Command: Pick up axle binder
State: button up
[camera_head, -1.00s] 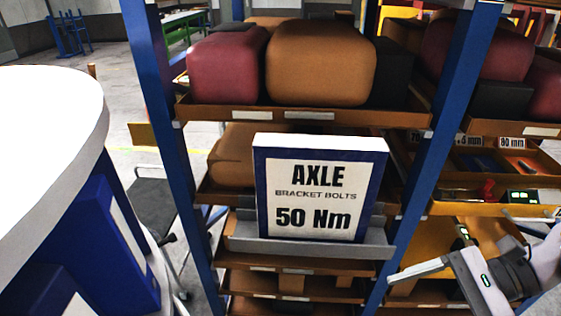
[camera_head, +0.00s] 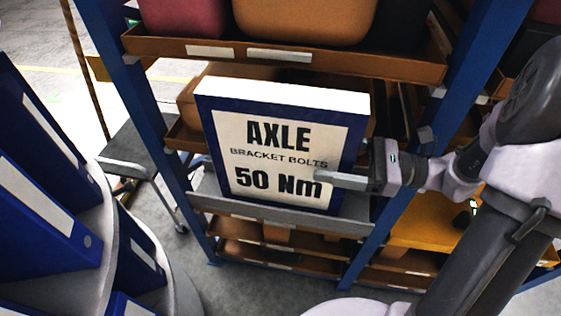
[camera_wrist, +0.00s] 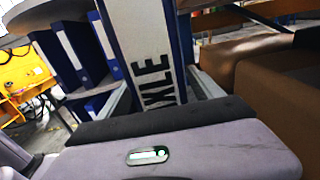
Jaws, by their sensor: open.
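The axle binder (camera_head: 280,150) is blue with a white label reading "AXLE BRACKET BOLTS 50 Nm". It stands on a grey ledge (camera_head: 345,222) of the rack, leaning back slightly. My gripper (camera_head: 345,181) is at its right edge in the head view, with one finger in front of the label's lower right. The other finger is hidden there. In the wrist view the binder (camera_wrist: 140,40) rises just ahead, between the two finger bars of my open gripper (camera_wrist: 162,92). Whether the fingers touch it cannot be told.
The shelf above (camera_head: 290,55) holds brown and dark red castings. A blue rack post (camera_head: 135,120) stands left of the binder, another at right. Blue binders (camera_head: 45,215) fill a round white carousel at lower left. A brown casting (camera_wrist: 275,90) sits close at right in the wrist view.

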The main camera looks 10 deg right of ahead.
jog(key=shift+x, duration=1.15)
jog(key=shift+d, duration=0.1)
grip_shut()
